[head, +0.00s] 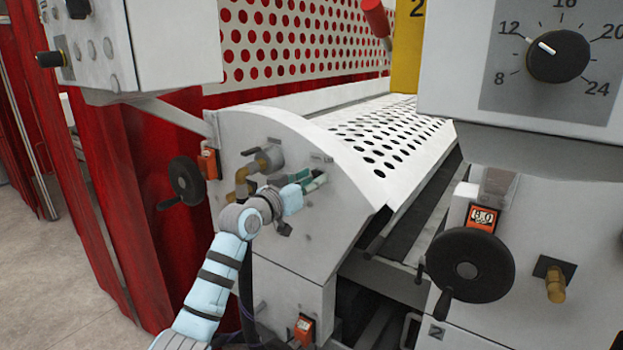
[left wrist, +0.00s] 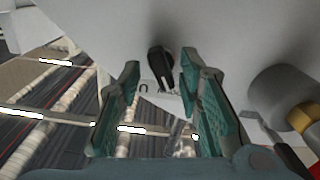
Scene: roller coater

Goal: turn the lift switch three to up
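The lift switch, a small black knob (left wrist: 161,62) on the pale machine panel, shows in the left wrist view just beyond and between my fingertips. Part of a label shows below it. My left gripper (left wrist: 158,80) is open, with its two green-padded fingers apart on either side of the knob's line. I cannot tell whether either finger touches it. In the head view my left gripper (head: 312,183) is at the side panel (head: 340,215), just below a small label, and the knob is not clearly seen there. My right gripper is not in view.
A brass elbow pipe fitting (head: 248,178) and a black handwheel (head: 186,183) are left of my gripper. In the left wrist view a grey cylinder with a brass fitting (left wrist: 302,116) is close on the right. A larger handwheel (head: 469,265) stands at the right.

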